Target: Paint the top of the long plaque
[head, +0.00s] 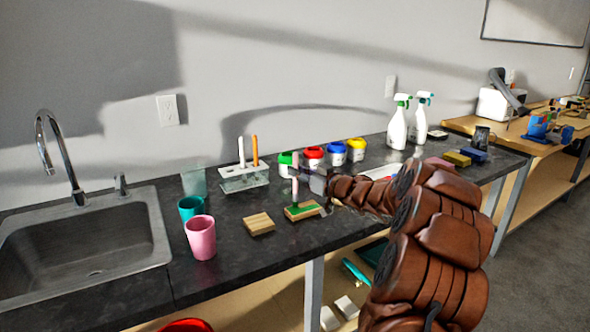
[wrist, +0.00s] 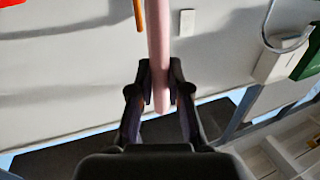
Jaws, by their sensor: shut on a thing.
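My gripper (head: 309,179) is shut on a pink-handled paintbrush (head: 294,188), held upright with its green tip down. The pink handle (wrist: 158,50) also shows between the fingers (wrist: 160,88) in the wrist view. The brush tip appears to be at the top of the long wooden plaque (head: 291,216) on the dark counter. Green covers part of the plaque's top; bare wood shows at its edges. My arm and gripper are close by at its right. The contact of tip and wood is too small to confirm. The plaque is not visible in the wrist view.
A squarer bare wooden block (head: 258,224) lies left of the plaque. Paint pots, including a red one (head: 313,155), stand behind. A clear holder (head: 243,180) keeps a white and an orange brush. A pink cup (head: 201,238), teal cup (head: 190,207) and sink (head: 85,245) are left.

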